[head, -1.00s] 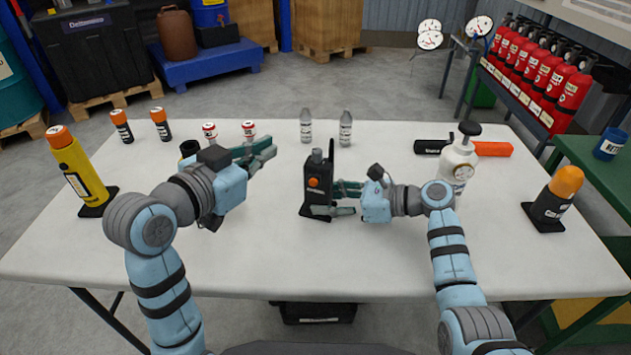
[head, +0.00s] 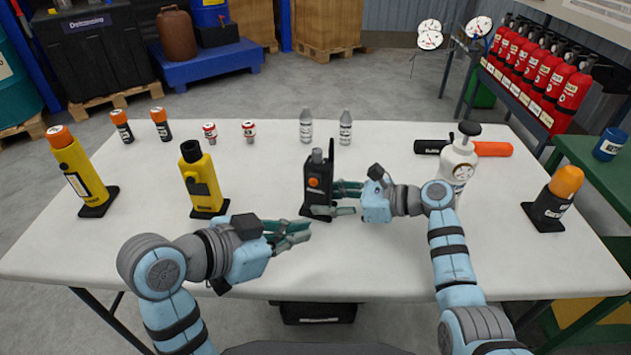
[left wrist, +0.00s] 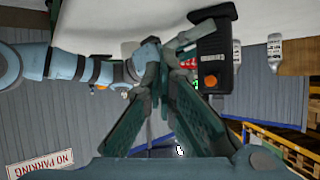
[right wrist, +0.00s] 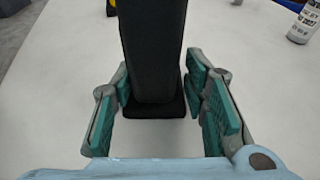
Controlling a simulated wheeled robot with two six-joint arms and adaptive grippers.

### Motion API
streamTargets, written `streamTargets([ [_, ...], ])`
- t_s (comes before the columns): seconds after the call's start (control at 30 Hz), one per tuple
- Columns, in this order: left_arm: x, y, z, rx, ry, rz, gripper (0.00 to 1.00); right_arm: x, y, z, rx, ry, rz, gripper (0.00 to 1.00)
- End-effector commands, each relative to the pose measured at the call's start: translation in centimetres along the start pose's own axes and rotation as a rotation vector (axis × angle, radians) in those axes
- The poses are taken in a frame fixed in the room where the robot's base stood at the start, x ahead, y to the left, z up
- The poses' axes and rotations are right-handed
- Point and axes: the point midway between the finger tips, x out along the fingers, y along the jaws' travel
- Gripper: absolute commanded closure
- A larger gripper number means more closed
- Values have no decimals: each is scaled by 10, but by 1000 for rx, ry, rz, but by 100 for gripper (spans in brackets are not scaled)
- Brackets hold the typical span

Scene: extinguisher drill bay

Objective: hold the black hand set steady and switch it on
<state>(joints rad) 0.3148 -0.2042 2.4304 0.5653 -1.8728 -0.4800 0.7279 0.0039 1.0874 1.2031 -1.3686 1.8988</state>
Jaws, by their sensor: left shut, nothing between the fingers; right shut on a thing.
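The black hand set (head: 318,172) stands upright near the middle of the white table, with a stub aerial and an orange round button on its front. My right gripper (head: 341,199) is shut around its lower part from the right. In the right wrist view the hand set (right wrist: 153,45) rises between the fingers. My left gripper (head: 303,231) is shut and empty, apart from the hand set, nearer the table's front edge and a little to its left. In the left wrist view the hand set (left wrist: 213,55) shows upside down beyond the fingers. I cannot tell whether it is on.
A yellow lamp-like unit (head: 202,180) stands left of the hand set, with a yellow and orange one (head: 78,172) farther left. Two grey bottles (head: 345,128) stand behind. A white pump bottle (head: 459,162) is behind my right arm.

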Motion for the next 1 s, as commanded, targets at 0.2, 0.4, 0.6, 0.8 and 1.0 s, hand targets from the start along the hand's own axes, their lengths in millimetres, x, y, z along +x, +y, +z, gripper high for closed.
streamTargets([
  [0.2,21,-20,-14,3,11,1,100,0,0,1,-1,-2,0,84],
  [0.4,40,-39,-20,3,8,-1,100,0,0,1,-1,-2,0,84],
  [0.6,51,-49,-24,3,6,-2,100,0,0,1,-1,-2,0,84],
  [0.8,52,-51,-25,3,7,-3,100,0,0,1,-1,-2,0,84],
  [1.0,52,-51,-25,3,7,-3,100,0,0,1,-1,-2,0,84],
])
